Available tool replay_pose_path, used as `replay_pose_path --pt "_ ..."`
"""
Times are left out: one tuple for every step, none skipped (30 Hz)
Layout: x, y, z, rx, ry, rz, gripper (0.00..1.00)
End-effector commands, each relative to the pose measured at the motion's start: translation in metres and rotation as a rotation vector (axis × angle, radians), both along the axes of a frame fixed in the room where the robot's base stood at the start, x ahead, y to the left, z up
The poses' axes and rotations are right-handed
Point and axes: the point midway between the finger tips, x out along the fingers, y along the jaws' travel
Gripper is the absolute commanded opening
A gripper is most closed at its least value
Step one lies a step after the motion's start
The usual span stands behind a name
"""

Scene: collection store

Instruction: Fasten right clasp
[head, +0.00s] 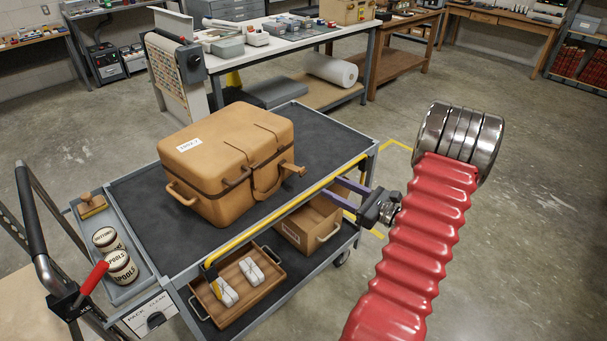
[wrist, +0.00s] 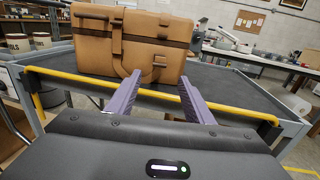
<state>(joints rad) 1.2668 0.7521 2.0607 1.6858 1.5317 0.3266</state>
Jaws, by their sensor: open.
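A tan case (head: 220,165) with a closed lid and a dark band stands on the cart's top; it also shows in the wrist view (wrist: 95,45). Its right clasp (head: 293,170) sticks out from the front face near the right end, and in the wrist view this clasp (wrist: 159,61) appears just beyond my fingertips. A strap (head: 268,180) hangs down the front to the left of it. My gripper (head: 343,191) is open and empty at the cart's yellow-railed side, apart from the case. Its two purple fingers (wrist: 160,80) point toward the case's front.
A yellow rail (head: 290,205) runs along the cart edge between my wrist and the case. The lower shelf holds a tray (head: 262,292) with white items and a brown box (head: 308,222). Labelled tins (head: 121,266) stand at the left. The dark cart top is clear around the case.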

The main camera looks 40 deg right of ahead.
Motion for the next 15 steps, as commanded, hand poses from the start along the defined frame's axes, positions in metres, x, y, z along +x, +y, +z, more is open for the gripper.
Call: replay_pose_path --pt "0.006 0.002 0.0 0.0 0.0 0.003 0.47" --pt "0.01 0.003 0.0 0.0 0.0 0.004 0.47" --pt "0.015 0.004 0.0 0.0 -0.001 0.004 0.47" --pt "0.019 0.004 0.0 -0.001 -0.001 0.004 0.47" --pt "0.024 0.005 0.0 -0.001 0.0 0.004 0.47" --pt "0.03 0.006 0.0 -0.001 0.0 0.004 0.47" --pt "0.034 0.007 0.0 -0.001 0.0 0.003 0.47" --pt "0.038 0.008 0.0 -0.001 0.0 0.004 0.47" --pt "0.044 0.009 0.0 -0.001 0.0 0.004 0.47" --pt "0.048 0.01 0.0 -0.001 0.0 0.003 0.47" --pt "0.052 0.011 0.0 -0.001 0.0 0.003 0.47" --pt "0.058 0.012 0.0 -0.001 0.0 0.004 0.47" --pt "0.062 0.013 0.0 -0.001 0.0 0.004 0.47" --pt "0.066 0.013 0.0 -0.001 -0.001 0.003 0.47" --pt "0.072 0.015 0.0 -0.001 0.0 0.004 0.47"
